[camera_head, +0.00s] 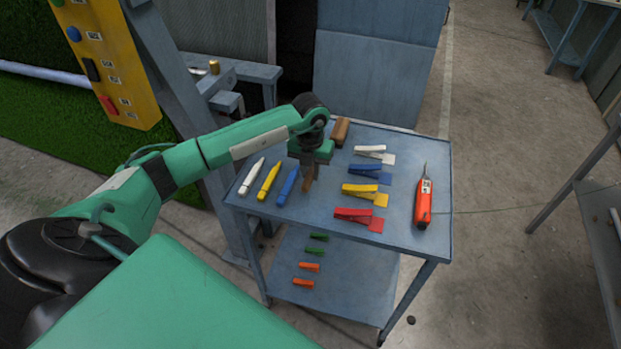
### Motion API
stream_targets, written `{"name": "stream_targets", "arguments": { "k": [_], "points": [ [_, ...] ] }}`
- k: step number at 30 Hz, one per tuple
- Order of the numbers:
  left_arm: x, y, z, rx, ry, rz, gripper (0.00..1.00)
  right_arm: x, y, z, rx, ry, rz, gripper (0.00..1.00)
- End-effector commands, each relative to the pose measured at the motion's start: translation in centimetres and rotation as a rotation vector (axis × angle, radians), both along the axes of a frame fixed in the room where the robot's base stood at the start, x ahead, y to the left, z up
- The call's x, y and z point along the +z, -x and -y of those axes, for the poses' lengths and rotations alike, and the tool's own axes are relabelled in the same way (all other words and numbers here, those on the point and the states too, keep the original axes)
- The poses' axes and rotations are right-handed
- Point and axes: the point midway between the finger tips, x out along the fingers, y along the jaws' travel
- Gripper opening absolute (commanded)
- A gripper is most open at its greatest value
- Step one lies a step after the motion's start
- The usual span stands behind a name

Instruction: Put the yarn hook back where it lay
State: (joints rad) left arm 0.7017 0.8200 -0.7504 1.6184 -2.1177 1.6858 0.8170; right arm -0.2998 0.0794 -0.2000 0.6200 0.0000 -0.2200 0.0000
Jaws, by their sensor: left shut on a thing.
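My left gripper (310,162) points down over the left-middle part of the blue-grey trolley top (328,222), just right of the blue marker. It is shut on a brown, wood-coloured piece, the yarn hook (307,184), of which only a short part shows below the jaws. The rest of the hook is hidden by the gripper, and I cannot tell whether it touches the trolley top. My right gripper is not in view.
White (252,177), yellow (269,180) and blue (288,186) markers lie left of the gripper. A brown block (341,130) lies behind it. White (374,153), blue (369,172), yellow (366,194) and red (359,217) clips and an orange-red tool (424,203) lie right.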

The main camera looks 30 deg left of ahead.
Motion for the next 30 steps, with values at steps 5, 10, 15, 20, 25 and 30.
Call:
{"name": "stream_targets", "arguments": {
  "k": [5,10,15,20,25,30],
  "points": [
    [-2.4,0.1,0.1,0.001,0.001,-0.005,0.0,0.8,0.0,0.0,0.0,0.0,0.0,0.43],
    [-4.0,0.1,0.0,0.0,-0.001,-0.001,0.0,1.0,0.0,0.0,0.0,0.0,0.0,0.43],
    [-4.0,0.0,0.0,0.0,-0.001,0.0,0.0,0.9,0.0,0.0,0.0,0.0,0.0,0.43],
    [-4.3,0.0,0.0,0.0,-0.001,-0.001,0.25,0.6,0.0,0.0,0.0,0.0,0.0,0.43],
    [-4.2,0.1,0.0,0.0,-0.001,-0.001,0.43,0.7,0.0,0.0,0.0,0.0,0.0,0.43],
    [-4.2,0.1,0.0,0.0,-0.001,-0.001,0.43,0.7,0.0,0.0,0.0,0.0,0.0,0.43]
  ]
}}
